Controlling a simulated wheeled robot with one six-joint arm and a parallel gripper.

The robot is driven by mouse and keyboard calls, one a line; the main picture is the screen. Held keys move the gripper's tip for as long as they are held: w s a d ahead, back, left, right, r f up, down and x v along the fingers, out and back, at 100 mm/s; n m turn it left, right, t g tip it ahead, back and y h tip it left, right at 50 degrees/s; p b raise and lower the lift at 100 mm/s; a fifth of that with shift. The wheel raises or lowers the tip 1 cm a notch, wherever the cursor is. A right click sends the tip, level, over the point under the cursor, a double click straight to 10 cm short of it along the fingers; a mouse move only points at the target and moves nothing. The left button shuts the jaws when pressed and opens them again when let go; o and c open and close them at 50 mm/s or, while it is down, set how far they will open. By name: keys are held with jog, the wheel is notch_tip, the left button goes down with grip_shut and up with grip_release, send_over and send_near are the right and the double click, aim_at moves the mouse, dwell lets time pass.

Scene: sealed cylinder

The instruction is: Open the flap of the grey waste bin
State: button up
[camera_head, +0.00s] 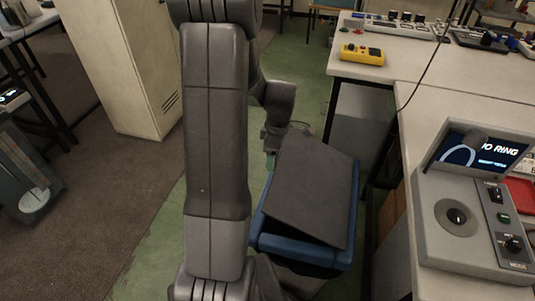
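The waste bin (290,245) stands on the floor beside the benches, right of my arm. It shows a blue rim and a dark grey flap (312,190) on top. The flap looks tilted against the rim, its far end higher; I cannot tell exactly how far it is open. My gripper (272,142) is at the far left corner of the flap, partly hidden by my arm and close to the flap's edge. Whether it touches the flap is unclear. Its fingers are too small and covered to show whether they are open or shut.
A beige cabinet (125,65) stands at the upper left. The brown carpet (110,200) at left is mostly clear.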

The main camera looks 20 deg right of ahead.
jog(key=s+d+r+t+y+p, duration=0.2)
jog(key=s+d+r+t+y, duration=0.2)
jog(key=s+d+r, duration=0.5)
jog(key=d+r+y, duration=0.2)
jog(key=d+r, duration=0.1)
jog(key=r, duration=0.1)
jog(key=shift+s+d+t, duration=0.15)
jog(key=shift+d+t, duration=0.05)
jog(key=shift+t, duration=0.1)
jog(key=s+d, duration=0.1)
jog(key=s+d+r, duration=0.1)
jog(key=d, duration=0.1)
jog(key=s+d, duration=0.1)
jog(key=shift+s+d+r, duration=0.25)
jog(key=shift+s+d, duration=0.05)
jog(key=shift+s, duration=0.05)
jog(key=shift+s+d, duration=0.35)
jog(key=shift+d, duration=0.05)
jog(key=o, duration=1.4)
jog(key=shift+d+f, duration=0.1)
jog(key=shift+r, duration=0.2)
notch_tip(320, 180, up, 10)
jog(key=shift+f, duration=0.1)
